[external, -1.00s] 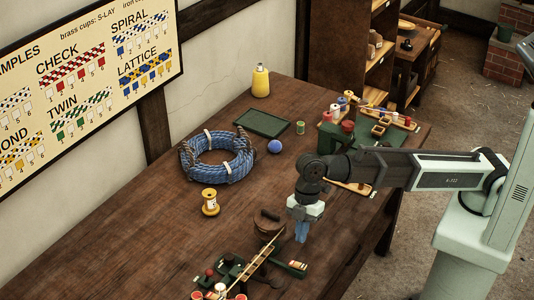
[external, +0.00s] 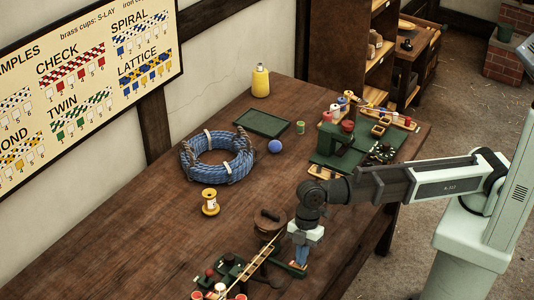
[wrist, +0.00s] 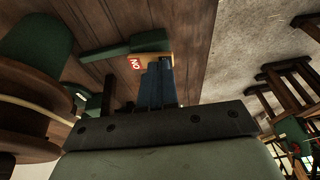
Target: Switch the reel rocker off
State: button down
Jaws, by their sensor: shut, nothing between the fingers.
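The reel rocker looks to be the small green switch piece (external: 292,270) at the near right end of the front green machine (external: 225,272); my gripper partly hides it in the external view. In the wrist view a green bar (wrist: 140,44) shows with a red "ON" label (wrist: 135,63) beside it. My gripper (external: 299,262) points down with its blue fingers shut and empty, right at the switch piece. In the wrist view the fingertips (wrist: 158,66) are close beside the label; I cannot tell whether they touch.
A brown round-lidded item (external: 267,221) stands just behind the front machine. A yellow spool (external: 210,203), a blue rope coil (external: 232,168) and a blue ball (external: 275,147) lie farther back. A second green machine (external: 325,160) is at the far right.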

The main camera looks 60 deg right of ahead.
jog(key=shift+s, duration=0.1)
jog(key=shift+s+d+f+t, duration=0.1)
jog(key=shift+s+f+t, duration=0.35)
jog(key=shift+t, duration=0.25)
jog(key=shift+w, duration=1.05)
jog(key=shift+r, duration=0.1)
